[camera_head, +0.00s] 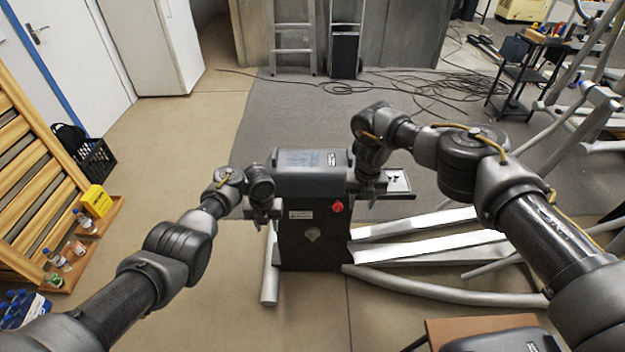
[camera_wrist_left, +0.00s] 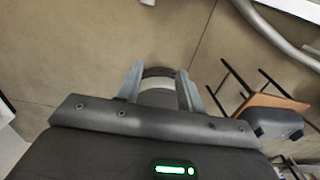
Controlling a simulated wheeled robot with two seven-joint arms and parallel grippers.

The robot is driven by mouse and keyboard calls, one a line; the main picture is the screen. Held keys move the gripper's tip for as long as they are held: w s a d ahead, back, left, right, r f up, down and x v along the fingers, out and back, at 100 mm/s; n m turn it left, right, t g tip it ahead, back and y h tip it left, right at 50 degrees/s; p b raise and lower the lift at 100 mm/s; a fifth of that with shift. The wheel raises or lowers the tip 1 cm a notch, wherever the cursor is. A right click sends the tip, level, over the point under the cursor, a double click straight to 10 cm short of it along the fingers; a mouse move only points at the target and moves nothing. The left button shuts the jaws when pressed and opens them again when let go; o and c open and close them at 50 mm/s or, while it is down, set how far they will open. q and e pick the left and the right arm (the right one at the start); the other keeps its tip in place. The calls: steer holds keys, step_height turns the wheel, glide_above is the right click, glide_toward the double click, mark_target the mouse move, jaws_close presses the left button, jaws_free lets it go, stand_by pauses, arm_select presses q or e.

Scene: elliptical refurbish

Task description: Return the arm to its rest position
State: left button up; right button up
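My left arm comes in from the left, and its gripper (camera_head: 262,214) hangs in front of the left part of the dark elliptical machine housing (camera_head: 312,245). In the left wrist view the two fingers of this gripper (camera_wrist_left: 160,92) stand apart. A round pale shape with a dark rim shows between them, and I cannot tell what it is. My right arm comes in from the right, bent, with its gripper (camera_head: 371,194) pointing down beside the right edge of the housing. Its fingers are too small to read. I cannot tell whether either gripper touches the machine.
A small tray (camera_head: 398,182) sits right of the housing, and pale rails (camera_head: 430,246) run right along the floor. A wooden rack (camera_head: 35,165) with bottles and a yellow box (camera_head: 97,201) stands at left. A brown-topped table or stool (camera_head: 470,328) is at the lower right.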

steer(key=shift+w+r, duration=0.15)
steer(key=shift+r, duration=0.45)
